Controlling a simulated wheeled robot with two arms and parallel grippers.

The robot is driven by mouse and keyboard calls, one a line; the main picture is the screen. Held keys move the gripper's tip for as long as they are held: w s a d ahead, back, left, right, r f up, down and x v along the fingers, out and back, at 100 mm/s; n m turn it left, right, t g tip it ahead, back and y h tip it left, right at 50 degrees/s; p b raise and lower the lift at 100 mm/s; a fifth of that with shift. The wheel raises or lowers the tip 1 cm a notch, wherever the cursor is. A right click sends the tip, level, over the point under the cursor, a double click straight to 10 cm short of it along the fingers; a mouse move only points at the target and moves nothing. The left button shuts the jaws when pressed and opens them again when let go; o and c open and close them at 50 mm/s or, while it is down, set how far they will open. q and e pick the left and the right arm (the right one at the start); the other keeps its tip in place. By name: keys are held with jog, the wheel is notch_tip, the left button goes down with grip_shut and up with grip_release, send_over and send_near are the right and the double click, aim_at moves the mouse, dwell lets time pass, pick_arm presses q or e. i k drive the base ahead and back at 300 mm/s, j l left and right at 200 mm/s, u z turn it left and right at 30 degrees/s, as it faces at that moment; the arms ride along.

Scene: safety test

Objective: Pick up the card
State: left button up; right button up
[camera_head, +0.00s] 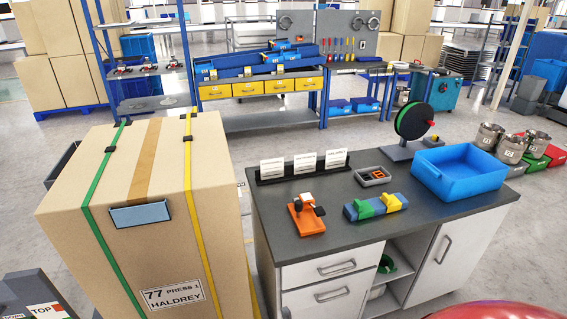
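Three white cards with small print stand upright in a row in a black holder (268,180) at the back left of the workbench: a left card (272,168), a middle card (305,163) and a right card (336,158). Neither of my grippers is in view.
The strapped cardboard box (100,240) stands left of the grey-topped workbench (265,215). On the bench are an orange clamp-like tool (307,215), a blue block with yellow and green parts (375,206), a small grey tray (372,176), a green reel (412,121) and a blue bin (465,172).

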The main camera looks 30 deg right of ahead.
aim_at(334, 158)
jog(key=z, duration=1.35)
